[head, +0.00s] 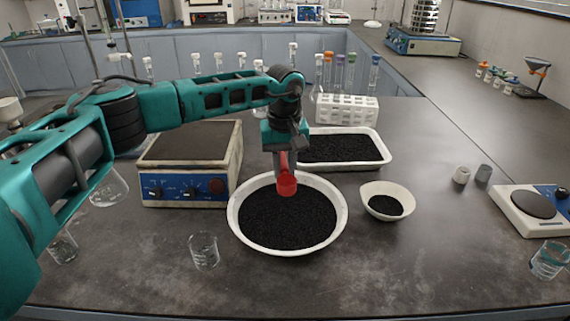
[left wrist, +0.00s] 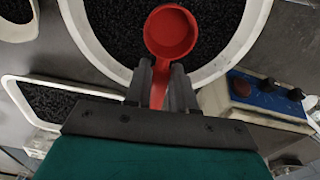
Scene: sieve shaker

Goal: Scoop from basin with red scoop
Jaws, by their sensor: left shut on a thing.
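The red scoop (head: 286,185) is held by its handle in my left gripper (head: 284,155). In the left wrist view its round cup (left wrist: 171,32) hangs beyond the fingers (left wrist: 160,85) over the black grains, and its inside looks empty. The basin (head: 341,222) is a round white bowl filled with black granules (head: 288,225), in the middle of the bench. The scoop is over the back half of the basin; whether it touches the grains I cannot tell. The basin rim also shows in the left wrist view (left wrist: 100,55). My right gripper is not in view.
A white tray of black granules (head: 385,156) lies behind the basin, and a small white dish (head: 398,191) with some granules sits to its right. A hotplate (head: 190,165) is at left, a glass beaker (head: 203,251) at front left, a scale (head: 530,208) at far right.

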